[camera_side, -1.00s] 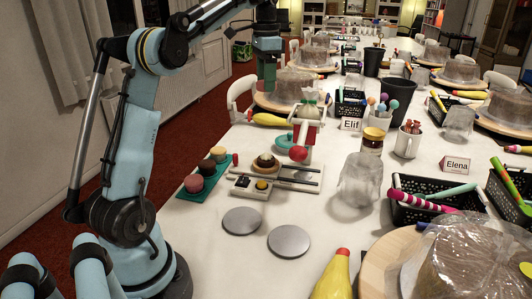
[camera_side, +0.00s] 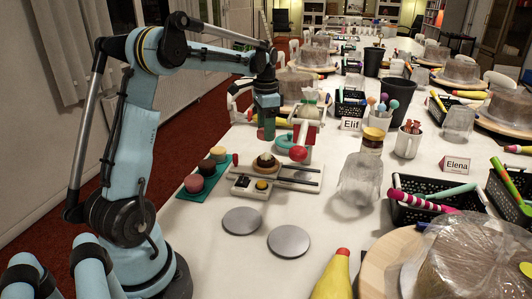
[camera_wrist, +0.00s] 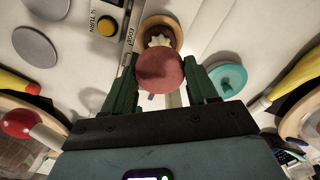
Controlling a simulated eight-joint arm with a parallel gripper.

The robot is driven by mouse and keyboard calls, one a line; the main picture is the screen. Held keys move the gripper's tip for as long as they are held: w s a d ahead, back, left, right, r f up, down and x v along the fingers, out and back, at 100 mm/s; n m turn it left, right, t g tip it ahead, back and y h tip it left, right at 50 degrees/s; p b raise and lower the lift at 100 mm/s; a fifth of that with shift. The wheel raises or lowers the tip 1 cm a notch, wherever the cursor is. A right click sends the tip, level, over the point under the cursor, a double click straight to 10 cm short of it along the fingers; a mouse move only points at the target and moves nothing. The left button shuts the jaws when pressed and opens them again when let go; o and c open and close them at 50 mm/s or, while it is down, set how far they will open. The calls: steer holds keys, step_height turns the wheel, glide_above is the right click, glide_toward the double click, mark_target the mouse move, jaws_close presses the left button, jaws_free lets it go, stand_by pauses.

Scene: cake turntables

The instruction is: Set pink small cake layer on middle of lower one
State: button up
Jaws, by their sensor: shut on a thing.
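My gripper (camera_wrist: 160,85) is shut on a small dusky pink cake layer (camera_wrist: 160,70), held between its dark green fingers. In the side view my gripper (camera_side: 266,132) hangs above and behind a brown lower layer (camera_side: 265,166); the held layer is hard to make out there. The brown layer, with pale cream on top, also shows in the wrist view (camera_wrist: 174,24), partly hidden behind the pink layer. It sits on a small turntable device (camera_side: 288,177) with dark rails. I cannot tell the exact gap between the layers.
A teal tray (camera_side: 188,194) with several small cake layers stands left of the device. A yellow button box (camera_side: 242,190) and two grey discs (camera_side: 241,221) lie in front. A red knob (camera_side: 298,154), teal lid (camera_side: 291,147) and clear jar (camera_side: 360,184) stand close on the right.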

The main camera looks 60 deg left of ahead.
mark_target(266, 158)
steer(key=shift+f, duration=3.4)
steer(key=o, duration=0.8)
steer(key=shift+f, duration=0.1)
steer(key=shift+c, duration=0.2)
step_height(266, 158, up, 12)
steer(key=shift+r, duration=0.15)
